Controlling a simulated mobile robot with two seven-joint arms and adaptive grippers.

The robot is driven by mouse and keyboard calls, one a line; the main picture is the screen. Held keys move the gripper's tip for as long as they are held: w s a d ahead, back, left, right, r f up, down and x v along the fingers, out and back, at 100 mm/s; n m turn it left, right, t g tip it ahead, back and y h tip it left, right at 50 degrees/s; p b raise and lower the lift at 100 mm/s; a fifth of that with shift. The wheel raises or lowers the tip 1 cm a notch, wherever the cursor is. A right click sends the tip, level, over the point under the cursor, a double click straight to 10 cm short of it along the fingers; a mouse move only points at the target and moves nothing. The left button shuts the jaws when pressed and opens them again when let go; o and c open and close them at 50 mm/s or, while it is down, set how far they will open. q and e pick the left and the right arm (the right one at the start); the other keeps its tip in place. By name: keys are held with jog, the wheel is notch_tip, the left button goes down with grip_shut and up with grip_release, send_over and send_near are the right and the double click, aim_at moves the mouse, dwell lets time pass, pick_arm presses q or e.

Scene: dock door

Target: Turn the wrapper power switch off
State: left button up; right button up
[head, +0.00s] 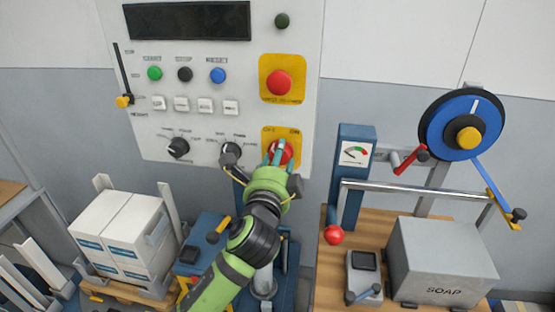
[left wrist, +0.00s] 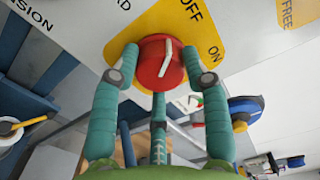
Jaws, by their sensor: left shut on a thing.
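The wrapper power switch is a red rotary knob (head: 285,153) on a yellow plate low on the right of the white control panel (head: 215,120). In the left wrist view the red knob (left wrist: 152,62) has a white pointer line, with OFF and ON printed on its yellow plate (left wrist: 200,28). The line points up in that view, closer to OFF than to ON. My left gripper (head: 279,158) is shut on the knob, with fingers on both sides and one below it. In the head view the fingers partly hide the knob. My right gripper is not in view.
A red emergency button (head: 280,83) sits above the switch. Two black dials (head: 178,148) are to its left. A workbench at right holds a grey SOAP box (head: 442,262) and a blue tape reel (head: 440,122). White cartons (head: 120,235) stand on a pallet at left.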

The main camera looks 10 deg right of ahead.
pick_arm(q)
jog(key=shift+s+d+f+n, duration=0.15)
jog(key=shift+f+n, duration=0.1)
jog(key=shift+n, duration=0.45)
jog(key=shift+r, duration=0.1)
jog(key=o, duration=0.9)
jog(key=shift+o, duration=1.3)
jog(key=shift+d+r, duration=0.1)
jog(key=v, duration=1.2)
